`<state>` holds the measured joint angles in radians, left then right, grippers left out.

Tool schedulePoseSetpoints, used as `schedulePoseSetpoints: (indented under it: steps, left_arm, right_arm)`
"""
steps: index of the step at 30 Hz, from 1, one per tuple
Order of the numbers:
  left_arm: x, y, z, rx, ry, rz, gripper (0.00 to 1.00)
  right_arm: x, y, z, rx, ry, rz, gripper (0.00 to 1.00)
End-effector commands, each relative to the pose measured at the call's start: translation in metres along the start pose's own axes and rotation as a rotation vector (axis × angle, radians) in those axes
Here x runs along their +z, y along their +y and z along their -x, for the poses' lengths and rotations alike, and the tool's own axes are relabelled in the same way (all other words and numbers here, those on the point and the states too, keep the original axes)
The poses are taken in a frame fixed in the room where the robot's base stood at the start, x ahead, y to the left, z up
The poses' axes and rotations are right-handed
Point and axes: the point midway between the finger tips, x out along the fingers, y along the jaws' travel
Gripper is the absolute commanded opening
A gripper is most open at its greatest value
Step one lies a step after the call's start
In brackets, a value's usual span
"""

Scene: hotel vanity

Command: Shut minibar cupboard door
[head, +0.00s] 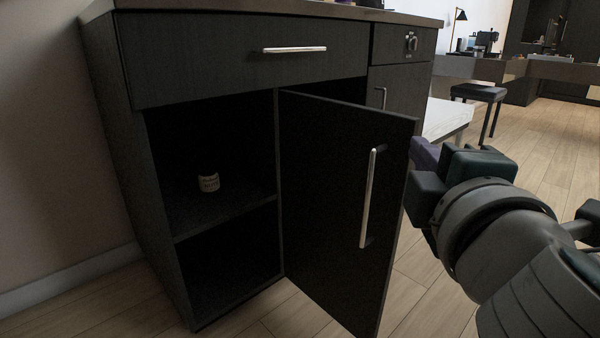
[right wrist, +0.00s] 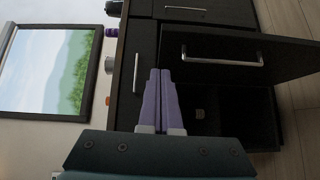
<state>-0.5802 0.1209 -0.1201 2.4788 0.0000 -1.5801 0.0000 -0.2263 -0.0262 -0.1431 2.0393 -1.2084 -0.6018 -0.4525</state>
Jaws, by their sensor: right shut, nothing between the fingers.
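The minibar cupboard door (head: 325,190) stands swung open, hinged beside the open compartment, with a vertical silver handle (head: 368,198) on its outer face. In the right wrist view the door (right wrist: 285,57) shows sideways with its handle (right wrist: 222,58). My right gripper (head: 422,150) is just right of the door's free upper edge; I cannot tell whether it touches. In the right wrist view its purple fingers (right wrist: 160,75) are together and empty, in front of the cabinet. My left gripper is out of view.
Inside the dark cupboard (head: 160,265), a small jar (head: 208,182) stands on the shelf (head: 235,215). A closed drawer with a silver handle (head: 294,50) is above. A stool (head: 478,93) stands further back.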

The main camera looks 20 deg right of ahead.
Motion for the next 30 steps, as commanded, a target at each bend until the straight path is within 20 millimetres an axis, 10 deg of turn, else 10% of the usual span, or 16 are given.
schedulePoseSetpoints:
  steps: [8, 30]
  left_arm:
    - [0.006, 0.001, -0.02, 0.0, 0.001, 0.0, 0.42]
    - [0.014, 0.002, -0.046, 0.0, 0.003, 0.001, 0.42]
  right_arm:
    - [-0.005, -0.015, -0.011, 0.026, 0.015, 0.035, 0.0]
    - [0.019, -0.012, -0.127, 0.024, 0.012, 0.034, 0.0]
